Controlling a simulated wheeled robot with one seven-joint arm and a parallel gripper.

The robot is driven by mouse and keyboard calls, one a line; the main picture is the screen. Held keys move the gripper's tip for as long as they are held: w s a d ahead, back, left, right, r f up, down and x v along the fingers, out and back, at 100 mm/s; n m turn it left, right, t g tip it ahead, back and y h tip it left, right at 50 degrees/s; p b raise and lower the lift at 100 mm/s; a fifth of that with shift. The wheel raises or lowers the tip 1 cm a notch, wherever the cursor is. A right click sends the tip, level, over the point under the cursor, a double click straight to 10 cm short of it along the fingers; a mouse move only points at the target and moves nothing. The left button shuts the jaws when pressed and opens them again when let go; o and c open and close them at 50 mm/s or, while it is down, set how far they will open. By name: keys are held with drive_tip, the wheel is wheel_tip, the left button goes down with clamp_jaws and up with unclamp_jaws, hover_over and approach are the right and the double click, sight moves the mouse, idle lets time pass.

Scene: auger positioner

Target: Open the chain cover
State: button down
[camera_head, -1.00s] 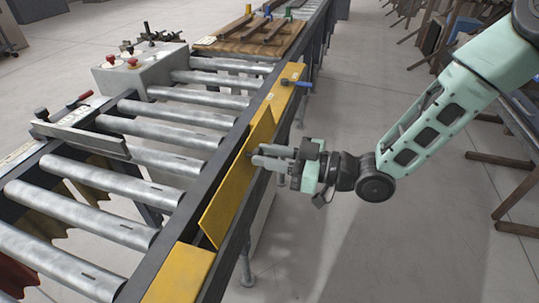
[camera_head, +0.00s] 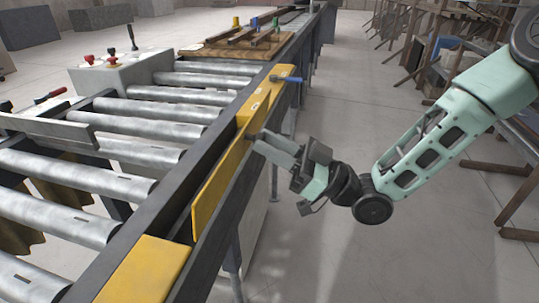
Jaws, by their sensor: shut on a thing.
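The chain cover (camera_head: 221,180) is the long yellow middle panel on the right-hand rail of the roller conveyor. It stands tilted up out of line with the fixed yellow plates before and behind it, with a dark gap beside it. My gripper (camera_head: 266,143) reaches in from the right, its grey fingers shut at a small dark knob on the cover's right side, near its far end. The fingers hide most of that knob.
Metal rollers (camera_head: 138,152) fill the left. A grey control box (camera_head: 120,70) stands at back left. The floor right of the conveyor is open.

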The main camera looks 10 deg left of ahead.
drive_tip(key=c, duration=1.2)
unclamp_jaws()
drive_tip(key=b+v, duration=0.3)
drive_tip(key=v, duration=1.4)
drive_tip(key=shift+d+f, duration=0.15)
drive_tip(key=shift+d, duration=0.1)
